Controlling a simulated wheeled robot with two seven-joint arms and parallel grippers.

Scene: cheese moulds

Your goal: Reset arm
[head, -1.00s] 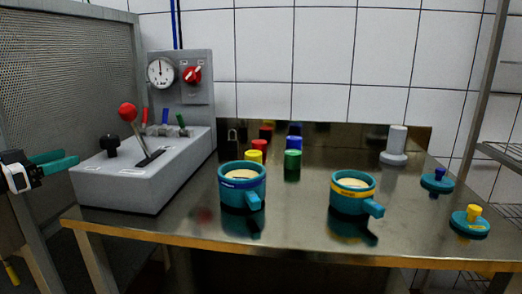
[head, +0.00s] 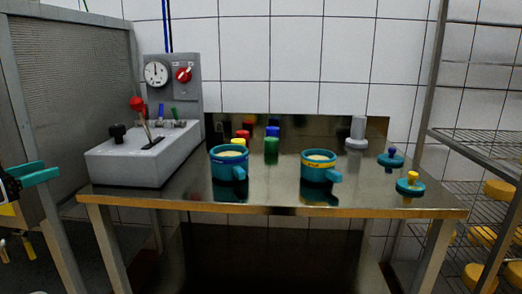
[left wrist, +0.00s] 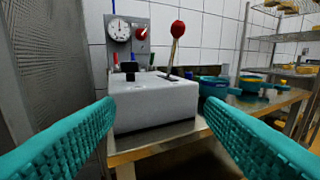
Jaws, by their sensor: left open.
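My left gripper (head: 42,173) is at the left edge of the head view, left of the grey control box (head: 140,165) and apart from it. In the left wrist view its two teal fingers (left wrist: 160,104) are spread wide with nothing between them, facing the front of the box. The box carries a lever with a red ball (head: 137,103), which also shows in the left wrist view (left wrist: 178,29), and a black knob (head: 117,131). My right gripper is in neither view.
Two teal handled moulds, one blue-banded (head: 229,165) and one yellow-banded (head: 319,168), stand on the steel table (head: 270,197). Two teal lids, with a blue knob (head: 390,160) and a yellow knob (head: 411,186), lie at right. A mesh panel (head: 75,90) borders the left. A wire rack (head: 470,140) holds yellow cheeses.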

